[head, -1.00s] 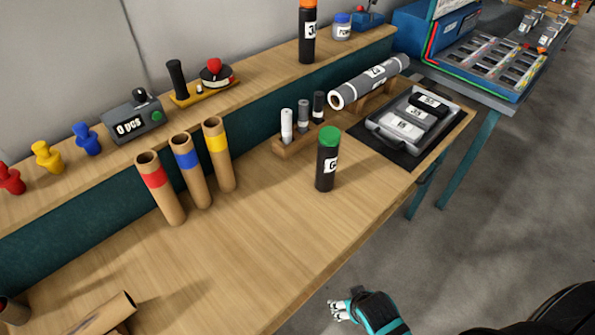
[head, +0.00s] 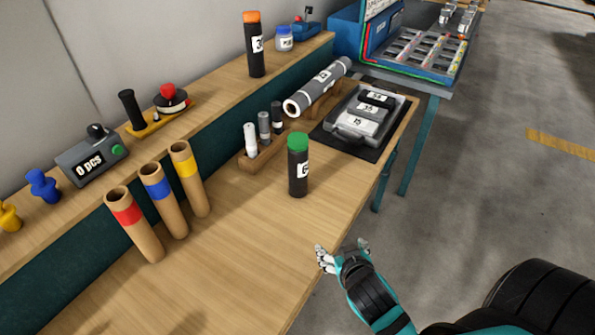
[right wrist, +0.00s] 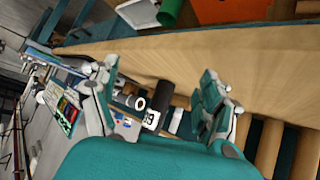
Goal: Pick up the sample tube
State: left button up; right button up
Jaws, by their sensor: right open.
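A dark tube with a green cap and a white label (head: 298,170) stands upright on the workbench, the nearest capped tube to me. A similar dark tube with an orange cap (head: 255,48) stands on the raised back shelf. I cannot tell from a label which is the sample tube. My right gripper (head: 343,252) is open and empty by the bench's front edge, below and right of the green-capped tube and apart from it. In the right wrist view its two fingers (right wrist: 160,104) are spread wide, with a dark labelled cylinder showing beyond them. My left gripper is out of view.
Cardboard tubes with red, blue and yellow bands (head: 154,200) stand left. A wooden holder (head: 259,158) with small tubes, a grey roll (head: 318,88) and a grey case (head: 361,122) are behind. The bench front (head: 240,255) is clear.

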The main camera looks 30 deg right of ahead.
jog(key=w+d+r+t+h, duration=0.1)
jog(key=w+d+r+t, duration=0.1)
jog(key=w+r+t, duration=0.25)
jog(key=n+t+y+p, duration=0.1)
jog(key=t+y+p, duration=0.2)
jog(key=t, duration=0.1)
send_near(302, 164)
jog(key=w, duration=0.6)
jog(key=shift+w+d, duration=0.1)
jog(key=shift+w, duration=0.3)
jog(key=shift+w+d, duration=0.15)
jog(key=shift+w, duration=0.9)
jog(key=shift+w+d, duration=0.2)
jog(key=shift+w, duration=0.8)
jog(key=shift+w+d, duration=0.15)
jog(key=shift+w, duration=0.9)
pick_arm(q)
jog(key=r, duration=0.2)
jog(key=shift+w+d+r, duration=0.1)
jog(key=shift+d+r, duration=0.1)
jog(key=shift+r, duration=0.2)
pick_arm(e)
jog(key=shift+s, duration=0.1)
jog(key=shift+c, duration=0.9)
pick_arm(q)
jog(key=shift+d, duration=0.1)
pick_arm(e)
jog(key=c, duration=1.1)
